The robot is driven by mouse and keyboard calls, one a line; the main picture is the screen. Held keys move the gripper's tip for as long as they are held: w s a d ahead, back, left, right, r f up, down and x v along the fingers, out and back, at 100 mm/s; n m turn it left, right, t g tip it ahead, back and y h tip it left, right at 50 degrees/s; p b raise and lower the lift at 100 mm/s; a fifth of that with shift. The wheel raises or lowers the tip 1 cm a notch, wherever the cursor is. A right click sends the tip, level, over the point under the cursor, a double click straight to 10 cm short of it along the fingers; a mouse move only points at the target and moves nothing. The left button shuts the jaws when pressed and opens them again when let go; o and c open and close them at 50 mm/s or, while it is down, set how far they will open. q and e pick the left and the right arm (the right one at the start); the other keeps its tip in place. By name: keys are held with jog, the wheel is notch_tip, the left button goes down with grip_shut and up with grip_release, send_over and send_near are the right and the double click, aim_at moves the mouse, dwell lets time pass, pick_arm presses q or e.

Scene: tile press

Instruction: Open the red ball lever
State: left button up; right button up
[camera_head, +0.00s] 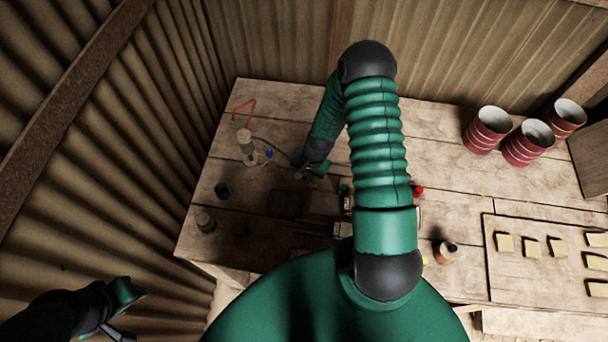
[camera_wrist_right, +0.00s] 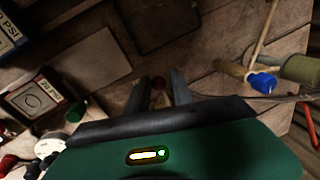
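A small red ball (camera_head: 417,190) shows just right of my right arm in the head view; its lever is hidden behind the arm.
Three red-striped cans (camera_head: 487,130) stand at the table's back right. A board (camera_head: 510,262) with several pale tiles is at right, near an orange-brown bottle (camera_head: 445,252). A bottle with an orange tube (camera_head: 246,145) and dark jars (camera_head: 205,222) stand at left. Corrugated walls enclose the table (camera_head: 440,140).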

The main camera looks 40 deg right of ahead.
jog(key=shift+s+d, duration=0.1)
jog(key=c, duration=0.5)
jog(key=shift+d, duration=0.3)
grip_shut()
jog(key=shift+w, duration=0.25)
